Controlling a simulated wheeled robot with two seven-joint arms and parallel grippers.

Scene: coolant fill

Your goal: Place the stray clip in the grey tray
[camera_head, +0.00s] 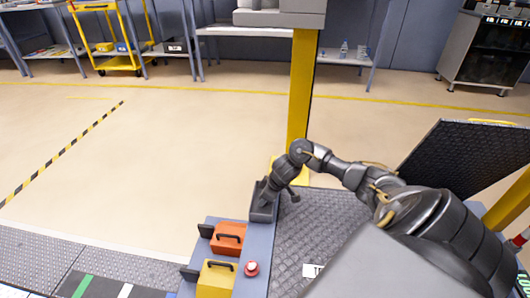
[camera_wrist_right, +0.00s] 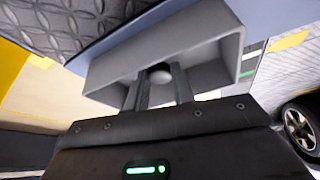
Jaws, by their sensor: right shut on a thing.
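The grey tray (camera_head: 261,215) sits at the far end of the blue-grey bench, and its open box shape fills the middle of the right wrist view (camera_wrist_right: 108,72). My right gripper (camera_head: 268,196) reaches down into the tray. In the right wrist view its two fingers (camera_wrist_right: 159,90) are inside the tray walls, shut on a small rounded grey thing (camera_wrist_right: 160,72), which looks to be the clip. Most of it is hidden by the fingers, and I cannot tell whether it touches the tray floor. My left gripper is out of view.
An orange case (camera_head: 229,238) and a yellow case (camera_head: 216,280) stand on the bench nearer me, with a red button (camera_head: 251,268) beside them. A yellow post (camera_head: 301,90) rises just beyond the tray. A dark textured panel (camera_head: 465,165) stands tilted at right.

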